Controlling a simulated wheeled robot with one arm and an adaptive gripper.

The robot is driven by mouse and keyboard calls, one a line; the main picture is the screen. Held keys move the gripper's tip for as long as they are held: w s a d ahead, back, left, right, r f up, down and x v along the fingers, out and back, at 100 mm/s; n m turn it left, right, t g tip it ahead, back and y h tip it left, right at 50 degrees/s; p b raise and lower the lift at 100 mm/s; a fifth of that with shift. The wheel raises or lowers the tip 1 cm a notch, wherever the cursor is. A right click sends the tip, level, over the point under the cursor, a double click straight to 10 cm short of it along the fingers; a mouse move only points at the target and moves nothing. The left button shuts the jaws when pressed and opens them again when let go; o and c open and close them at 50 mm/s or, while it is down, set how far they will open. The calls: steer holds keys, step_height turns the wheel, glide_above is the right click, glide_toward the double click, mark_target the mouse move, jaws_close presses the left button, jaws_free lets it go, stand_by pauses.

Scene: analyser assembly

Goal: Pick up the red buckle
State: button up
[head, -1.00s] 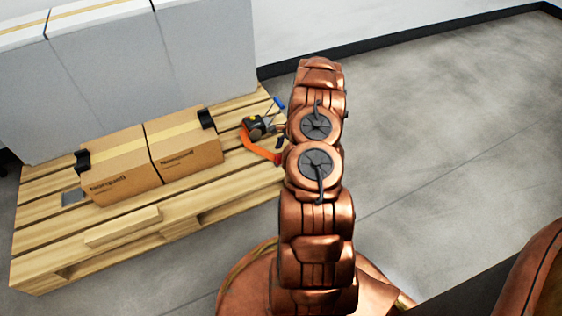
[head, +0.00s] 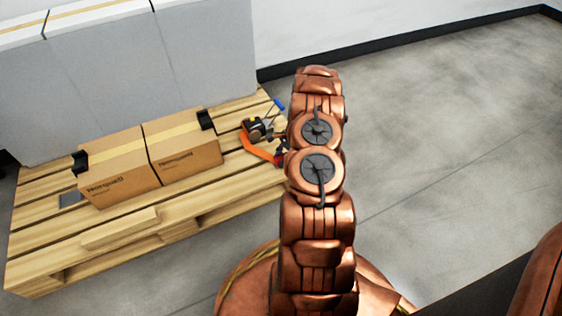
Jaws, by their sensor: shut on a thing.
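The red buckle (head: 281,159) shows as a small red and dark piece at the right end of the orange strap, against the left side of my copper arm. My gripper (head: 285,152) is mostly hidden behind my arm; only a small dark part shows beside it. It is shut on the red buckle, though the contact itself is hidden. The orange strap (head: 258,150) runs from the buckle up and left to a black ratchet-like device (head: 256,130) on the wooden pallet (head: 120,226).
Two cardboard boxes (head: 118,172) with black corner pieces stand on the pallet, left of the strap. Large grey cartons (head: 160,75) stand behind them. A blue-handled tool (head: 279,104) lies near the pallet's right corner. The grey floor (head: 450,150) to the right is clear.

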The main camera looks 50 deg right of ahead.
jaws_close()
